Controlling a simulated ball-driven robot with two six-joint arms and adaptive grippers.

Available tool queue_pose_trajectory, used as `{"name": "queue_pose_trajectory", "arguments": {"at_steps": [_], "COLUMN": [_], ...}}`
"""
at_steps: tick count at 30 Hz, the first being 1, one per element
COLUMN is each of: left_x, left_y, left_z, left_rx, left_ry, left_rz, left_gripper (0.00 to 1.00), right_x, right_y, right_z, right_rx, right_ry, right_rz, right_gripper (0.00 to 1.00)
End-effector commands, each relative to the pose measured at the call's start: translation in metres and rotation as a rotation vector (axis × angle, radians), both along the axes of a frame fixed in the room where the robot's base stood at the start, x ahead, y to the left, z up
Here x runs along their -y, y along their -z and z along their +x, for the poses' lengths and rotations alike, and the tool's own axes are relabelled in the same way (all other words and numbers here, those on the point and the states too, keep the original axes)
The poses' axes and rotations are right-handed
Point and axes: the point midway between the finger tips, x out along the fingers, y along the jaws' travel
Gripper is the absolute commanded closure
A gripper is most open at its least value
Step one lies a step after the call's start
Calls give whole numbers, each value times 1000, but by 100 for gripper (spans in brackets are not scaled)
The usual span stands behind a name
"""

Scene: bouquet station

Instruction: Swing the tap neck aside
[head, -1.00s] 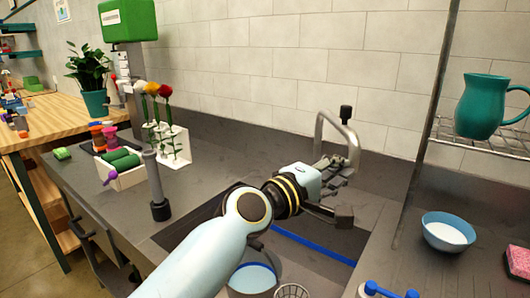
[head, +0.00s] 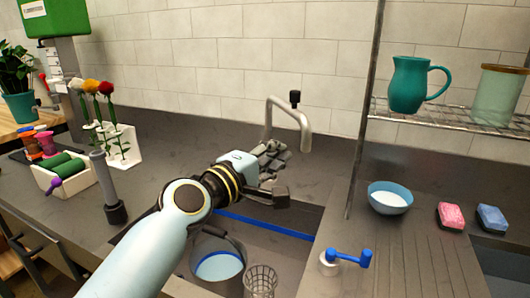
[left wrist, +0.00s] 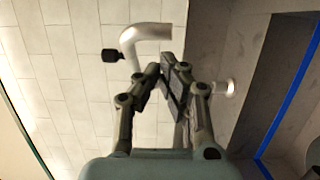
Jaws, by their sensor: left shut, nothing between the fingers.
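The grey metal tap neck (head: 288,106) rises behind the sink and bends over with its spout pointing down to the right. A black knob (head: 295,98) sits on its bend. My left gripper (head: 275,155) is shut and empty, just below the bend, and hides the lower part of the tap. In the left wrist view the curved end of the neck (left wrist: 148,33) lies just beyond the shut fingertips (left wrist: 165,72). A pale round fitting (left wrist: 226,87) shows to their right. I cannot tell whether the fingers touch the neck. My right gripper is out of view.
The sink holds a bucket (head: 218,240) and a wire basket (head: 261,280). A blue handle (head: 348,258) stands at its right edge. A bowl (head: 390,197) and sponges (head: 451,216) lie right. A flower rack (head: 122,148) stands left. A teal jug (head: 411,84) is on the shelf.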

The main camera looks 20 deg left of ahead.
Motion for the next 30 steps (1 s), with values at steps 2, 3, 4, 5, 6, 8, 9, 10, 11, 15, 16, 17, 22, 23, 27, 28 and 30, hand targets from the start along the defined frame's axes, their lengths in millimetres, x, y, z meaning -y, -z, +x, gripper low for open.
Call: {"name": "queue_pose_trajectory", "arguments": {"at_steps": [2, 3, 4, 5, 6, 8, 9, 10, 11, 15, 16, 17, 22, 23, 27, 28, 30], "left_x": [0, 1, 1, 1, 1, 2, 2, 2, 2, 4, 4, 4, 5, 5, 9, 11, 15], "left_y": [1, 2, 2, 2, 2, 2, 2, 2, 3, 2, 2, 2, 1, 0, 8, 13, 33], "left_z": [-8, -14, -18, -23, -29, -40, -47, -52, -58, -81, -85, -89, -99, -99, -107, -112, -129], "left_rx": [-2, -2, -2, -2, -2, -2, -2, -2, -2, -2, -2, -2, -1, 0, -22, -37, -89], "left_ry": [0, 0, 0, 0, 0, 0, 0, -1, -1, 0, 0, 0, 0, 0, 34, 56, 132], "left_rz": [-2, -2, -2, -1, -2, -1, -1, -2, -1, -1, -2, -1, -1, -1, 84, 137, 325], "left_gripper": [100, 100, 100, 100, 100, 100, 100, 100, 100, 100, 100, 100, 100, 100, 100, 100, 100], "right_x": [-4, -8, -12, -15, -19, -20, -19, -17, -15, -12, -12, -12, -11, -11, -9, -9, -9], "right_y": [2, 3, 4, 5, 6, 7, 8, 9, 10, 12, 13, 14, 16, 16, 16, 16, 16], "right_z": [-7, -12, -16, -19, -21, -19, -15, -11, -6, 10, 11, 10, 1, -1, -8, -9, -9], "right_rx": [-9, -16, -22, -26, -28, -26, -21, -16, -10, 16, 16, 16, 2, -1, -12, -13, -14], "right_ry": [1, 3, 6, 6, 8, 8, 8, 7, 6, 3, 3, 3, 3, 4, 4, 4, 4], "right_rz": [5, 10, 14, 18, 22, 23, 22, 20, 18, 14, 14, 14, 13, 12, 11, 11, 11], "right_gripper": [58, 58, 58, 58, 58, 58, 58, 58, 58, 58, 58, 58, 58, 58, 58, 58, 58]}}
